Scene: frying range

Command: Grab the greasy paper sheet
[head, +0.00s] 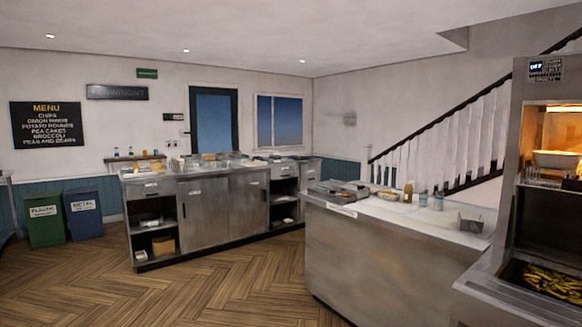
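I cannot make out a greasy paper sheet for certain. A small pale flat patch (343,210) shows at the near left edge of the steel counter (375,262) at the right, in front of a grey metal tray-like unit (339,190). It is too small to tell whether it is paper. My gripper and arm are not in view.
The right counter also holds a sauce bottle (408,194) and a metal holder (471,222). A fryer or warming unit with chips (550,281) stands at the right edge. A long steel cabinet (222,212) stands mid-room. Green (44,226) and blue (84,219) bins stand left. Wooden floor (215,285) is clear.

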